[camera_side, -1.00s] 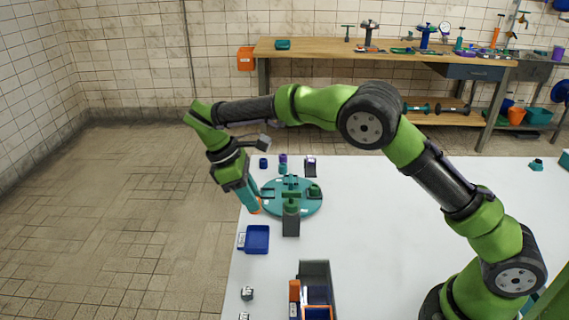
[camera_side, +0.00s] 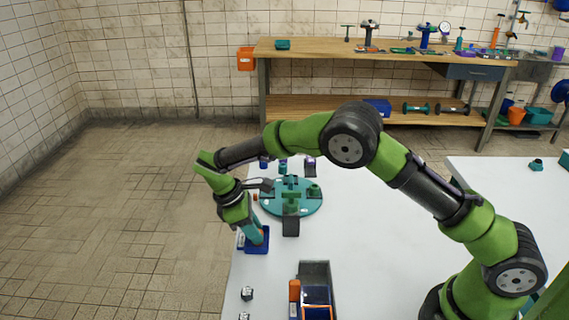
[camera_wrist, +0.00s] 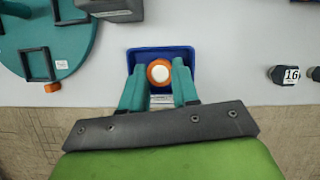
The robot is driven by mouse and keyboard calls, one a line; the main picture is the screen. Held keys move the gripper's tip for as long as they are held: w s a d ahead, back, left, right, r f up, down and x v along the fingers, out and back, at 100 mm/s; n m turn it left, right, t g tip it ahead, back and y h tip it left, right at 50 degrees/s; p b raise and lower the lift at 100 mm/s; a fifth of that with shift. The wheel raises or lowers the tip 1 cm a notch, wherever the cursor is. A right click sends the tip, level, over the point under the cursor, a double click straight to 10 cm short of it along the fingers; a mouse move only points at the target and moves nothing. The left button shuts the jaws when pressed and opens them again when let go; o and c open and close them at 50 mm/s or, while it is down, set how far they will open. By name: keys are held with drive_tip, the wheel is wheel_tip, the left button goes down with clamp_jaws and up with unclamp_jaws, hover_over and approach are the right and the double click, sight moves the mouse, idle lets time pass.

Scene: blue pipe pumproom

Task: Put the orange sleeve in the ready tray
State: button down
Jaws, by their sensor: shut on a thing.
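The orange sleeve (camera_wrist: 154,80), a round orange piece with a pale centre, sits between the teal fingers of my gripper (camera_wrist: 158,76). My gripper is shut on it. In the wrist view the sleeve shows over the inside of a small blue tray (camera_wrist: 190,52). In the side view my gripper (camera_side: 259,240) points down at this tray (camera_side: 249,251), and its fingers hide part of the tray. The tray has a white label, too small to read. I cannot tell whether the sleeve touches the tray floor.
A round teal turntable (camera_side: 311,207) with fixtures stands behind the tray, with a small orange piece (camera_wrist: 52,87) at its edge. A dark block (camera_side: 291,227) stands at its front. A grey bin (camera_side: 315,268) and dark hex nuts (camera_side: 247,293) are nearer.

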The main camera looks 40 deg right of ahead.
drive_tip(key=shift+f, duration=0.15)
drive_tip(key=c, duration=1.1)
unclamp_jaws()
